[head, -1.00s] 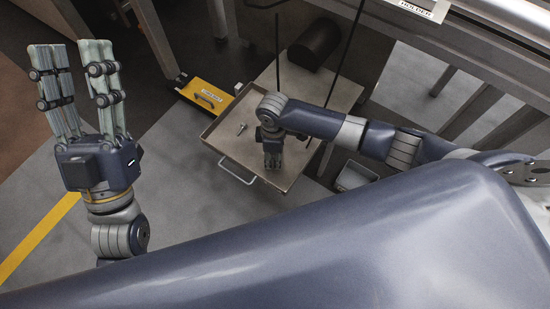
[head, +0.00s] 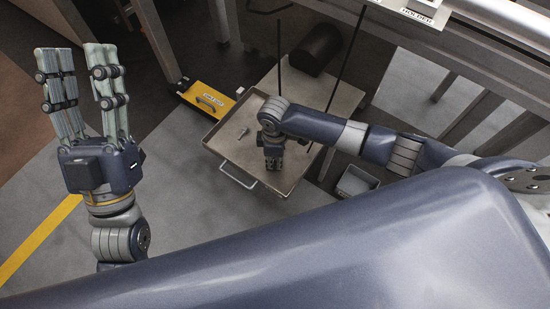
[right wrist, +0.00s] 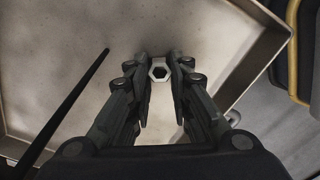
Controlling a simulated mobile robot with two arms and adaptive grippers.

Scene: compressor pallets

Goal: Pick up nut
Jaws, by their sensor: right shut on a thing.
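The nut (right wrist: 159,71) is a light metal hexagon with a dark hole. In the right wrist view it sits between the two fingertips of my right gripper (right wrist: 159,75), which is shut on it, over the metal tray (right wrist: 60,60). In the head view my right gripper (head: 273,163) points down over the tray (head: 222,128), and the nut is hidden there. I cannot tell whether the nut still touches the tray. My left gripper (head: 88,95) is raised at the left, open and empty, fingers pointing up.
A bolt-like metal part (head: 242,133) lies in the tray, left of my right gripper. A yellow case (head: 210,103) stands left of the tray. A dark cylinder (head: 316,46) lies behind. Thin dark rods (head: 345,60) rise near the tray. A small grey bin (head: 357,181) is at the right.

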